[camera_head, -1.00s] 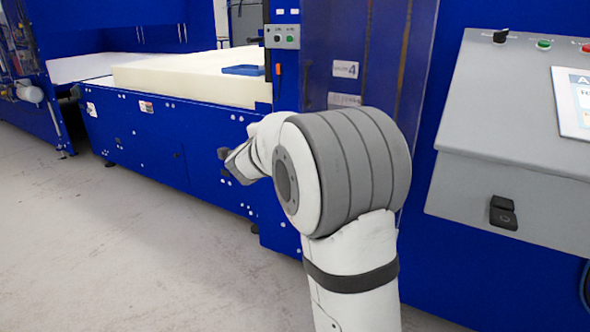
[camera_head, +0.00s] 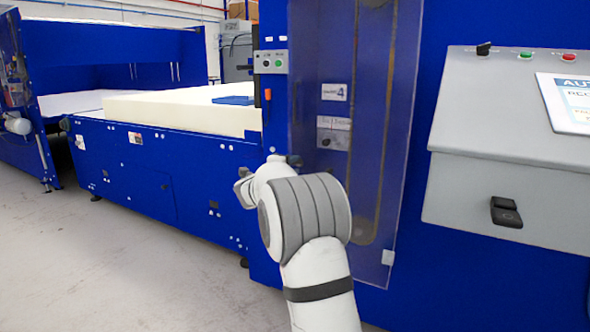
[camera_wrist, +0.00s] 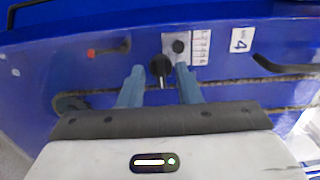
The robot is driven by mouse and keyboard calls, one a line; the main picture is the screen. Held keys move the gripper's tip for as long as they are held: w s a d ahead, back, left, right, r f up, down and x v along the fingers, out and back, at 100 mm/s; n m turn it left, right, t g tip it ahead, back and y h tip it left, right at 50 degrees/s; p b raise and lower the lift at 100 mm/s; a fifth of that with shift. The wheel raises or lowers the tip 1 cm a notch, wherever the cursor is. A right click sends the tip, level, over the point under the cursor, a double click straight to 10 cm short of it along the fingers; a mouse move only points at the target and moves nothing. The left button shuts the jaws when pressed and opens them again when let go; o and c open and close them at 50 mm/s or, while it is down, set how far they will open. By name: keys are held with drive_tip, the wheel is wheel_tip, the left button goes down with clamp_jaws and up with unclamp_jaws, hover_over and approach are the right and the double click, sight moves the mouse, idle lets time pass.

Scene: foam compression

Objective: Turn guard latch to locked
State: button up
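A small black knob (camera_wrist: 160,66), which looks like the guard latch, sits on the blue machine face in the wrist view. In the head view, the marked plate (camera_head: 333,132) is on the machine behind the clear guard panel (camera_head: 385,150), below a label reading 4 (camera_head: 335,92). My gripper (camera_wrist: 160,74) is open, with one finger on each side of the knob in the picture. I cannot tell whether the fingers touch it. My arm hides the fingers in the head view.
A cream foam block (camera_head: 185,110) lies on the blue machine bed at left. A grey control console (camera_head: 500,150) stands at right. The floor (camera_head: 110,260) at left is clear.

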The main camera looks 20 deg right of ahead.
clamp_jaws()
idle(0.3)
